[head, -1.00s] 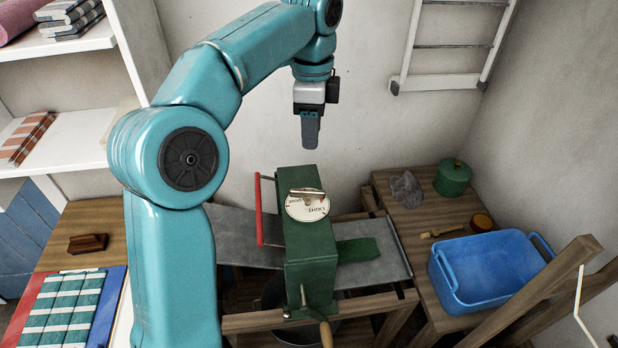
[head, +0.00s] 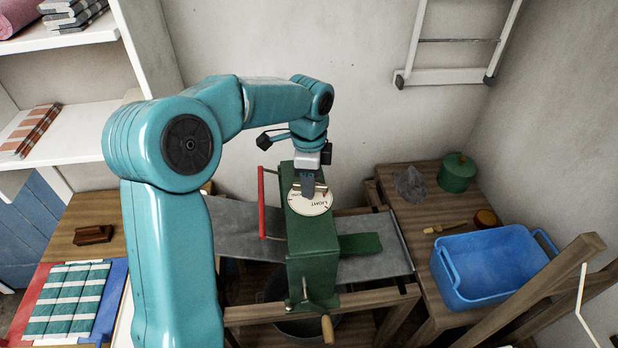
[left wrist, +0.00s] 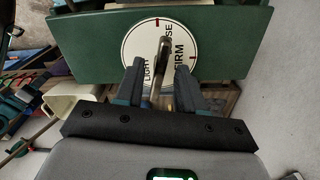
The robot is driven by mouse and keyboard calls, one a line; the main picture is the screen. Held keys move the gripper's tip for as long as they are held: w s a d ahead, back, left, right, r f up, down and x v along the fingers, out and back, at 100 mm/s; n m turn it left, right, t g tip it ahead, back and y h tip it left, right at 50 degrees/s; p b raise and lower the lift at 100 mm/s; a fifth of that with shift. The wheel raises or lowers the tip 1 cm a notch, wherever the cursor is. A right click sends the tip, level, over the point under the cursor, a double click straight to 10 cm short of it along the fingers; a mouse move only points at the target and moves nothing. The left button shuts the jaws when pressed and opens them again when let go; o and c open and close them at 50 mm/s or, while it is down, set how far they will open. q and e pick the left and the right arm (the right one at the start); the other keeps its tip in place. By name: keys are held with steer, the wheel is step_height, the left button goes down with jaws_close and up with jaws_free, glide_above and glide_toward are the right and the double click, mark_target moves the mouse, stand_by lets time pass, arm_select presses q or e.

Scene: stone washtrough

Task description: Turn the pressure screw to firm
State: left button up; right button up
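The pressure screw is a brass bar handle (left wrist: 161,55) on a white dial (head: 312,203), on top of the green mangle housing (head: 310,240). In the left wrist view the dial (left wrist: 140,40) reads LIGHT, FIRM and a partly hidden word ending in "OSE". Red marks stand at its rim. My left gripper (head: 308,192) is down at the dial from above. In the left wrist view its two fingers (left wrist: 160,85) are apart, one on each side of the bar, with slim gaps visible. My right gripper is out of view.
A red bar (head: 262,203) stands left of the housing, and a crank with a wooden handle (head: 327,328) at its front. A blue tub (head: 490,268), green canister (head: 457,173) and brush (head: 442,229) are on the right bench. Shelves (head: 75,135) are at left.

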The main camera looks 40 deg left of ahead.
arm_select(q)
steer(key=shift+s, duration=0.25)
steer(key=shift+w+d, duration=0.25)
steer(key=shift+w, duration=0.1)
steer(key=shift+w+f, duration=0.15)
steer(key=shift+w, duration=0.1)
steer(key=c, duration=0.5)
steer(key=shift+s+a, duration=0.1)
jaws_close()
steer(key=shift+s, duration=0.15)
